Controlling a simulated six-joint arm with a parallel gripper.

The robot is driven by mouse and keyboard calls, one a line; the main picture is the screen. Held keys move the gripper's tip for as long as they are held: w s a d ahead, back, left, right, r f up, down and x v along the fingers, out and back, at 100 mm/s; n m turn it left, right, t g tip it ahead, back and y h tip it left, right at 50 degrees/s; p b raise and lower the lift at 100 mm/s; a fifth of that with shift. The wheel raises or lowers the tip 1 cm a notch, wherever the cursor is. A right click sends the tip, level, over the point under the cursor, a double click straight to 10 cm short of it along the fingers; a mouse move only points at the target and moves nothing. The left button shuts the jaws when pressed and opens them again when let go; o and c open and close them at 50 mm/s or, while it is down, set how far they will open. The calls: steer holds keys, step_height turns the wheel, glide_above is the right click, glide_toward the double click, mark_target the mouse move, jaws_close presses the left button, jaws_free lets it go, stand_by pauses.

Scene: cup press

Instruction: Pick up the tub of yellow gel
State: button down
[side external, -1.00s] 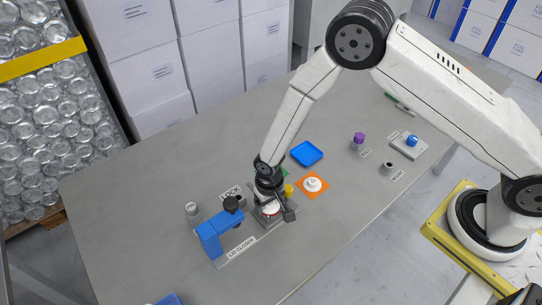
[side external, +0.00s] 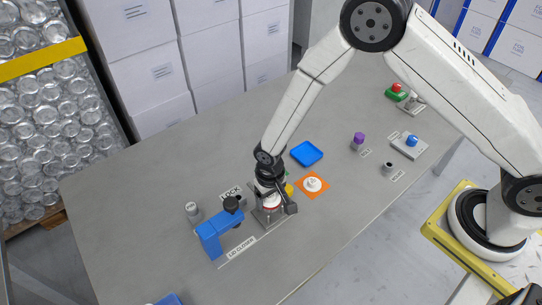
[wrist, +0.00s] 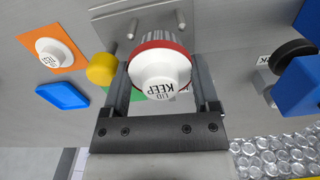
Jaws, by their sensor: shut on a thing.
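My gripper (side external: 273,199) is low over the table, at the right end of the lid closer's plate. In the wrist view, my gripper (wrist: 163,62) has its fingers on both sides of a white-capped, red-rimmed tub (wrist: 160,72) marked "KEEP LID", and is shut on it. The red rim of this tub also shows under my gripper in the side view (side external: 271,208). A yellow round thing (wrist: 102,68) stands just outside one finger; it shows partly hidden behind my gripper in the side view (side external: 289,189). I cannot tell whether either one holds yellow gel.
The blue press (side external: 212,236) of the lid closer, with a black knob (side external: 231,203), stands close left of my gripper. A white lid (side external: 313,184) lies on an orange square, and a blue tray (side external: 306,153) lies behind.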

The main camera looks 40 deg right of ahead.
steer(key=s+d+r, duration=0.2)
steer(key=s+r, duration=0.2)
steer(key=s, duration=0.2)
steer(key=s+d+r, duration=0.2)
steer(key=s+r, duration=0.3)
steer(key=s, duration=0.2)
steer(key=shift+d+r, duration=0.25)
stand_by(0.4)
